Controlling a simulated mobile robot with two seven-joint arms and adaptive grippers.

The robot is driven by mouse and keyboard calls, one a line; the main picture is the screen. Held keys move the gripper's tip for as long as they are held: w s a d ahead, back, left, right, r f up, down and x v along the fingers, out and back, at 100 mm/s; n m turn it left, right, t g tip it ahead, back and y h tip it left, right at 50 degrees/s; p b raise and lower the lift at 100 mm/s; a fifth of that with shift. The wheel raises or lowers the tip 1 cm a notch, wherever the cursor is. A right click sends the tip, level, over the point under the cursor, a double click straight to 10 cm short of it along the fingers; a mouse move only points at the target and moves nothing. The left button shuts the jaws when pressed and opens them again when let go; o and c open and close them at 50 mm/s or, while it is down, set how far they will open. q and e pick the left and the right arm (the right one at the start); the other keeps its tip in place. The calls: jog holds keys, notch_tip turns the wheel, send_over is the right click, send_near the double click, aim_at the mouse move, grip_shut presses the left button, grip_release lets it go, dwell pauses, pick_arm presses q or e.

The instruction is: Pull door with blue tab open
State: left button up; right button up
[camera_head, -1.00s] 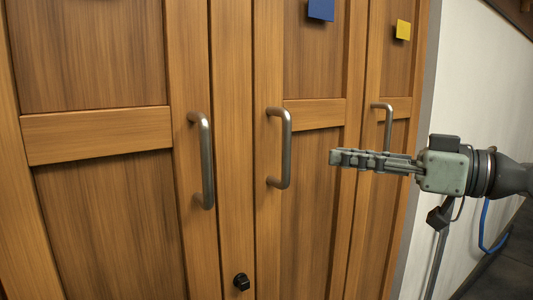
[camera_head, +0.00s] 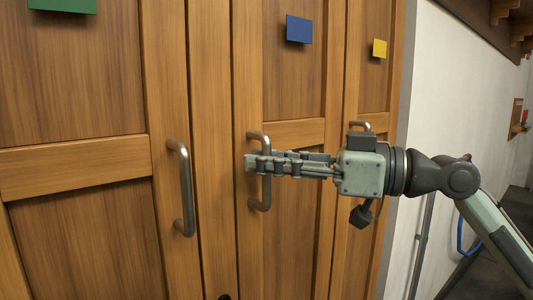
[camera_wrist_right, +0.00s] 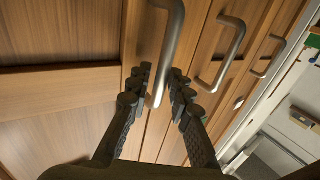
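The wooden door with the blue tab (camera_head: 299,29) is closed, flush with the doors beside it. Its grey bar handle (camera_head: 265,193) is upright, with its middle hidden behind my right gripper (camera_head: 252,163). That gripper comes in from the right, with its fingers across the handle. In the right wrist view, the handle (camera_wrist_right: 167,50) lies between the two fingertips (camera_wrist_right: 160,82). The fingers are apart, with a narrow gap at the handle; firm contact does not show. My left gripper is not in view.
A green-tab (camera_head: 62,4) door with its own handle (camera_head: 184,190) is to the left. A yellow-tab (camera_head: 379,48) door is to the right, its handle mostly hidden by my gripper. A white wall (camera_head: 445,110) borders the doors on the right.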

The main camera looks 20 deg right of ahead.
jog(key=shift+w+a, duration=0.1)
jog(key=shift+c, duration=0.4)
grip_shut()
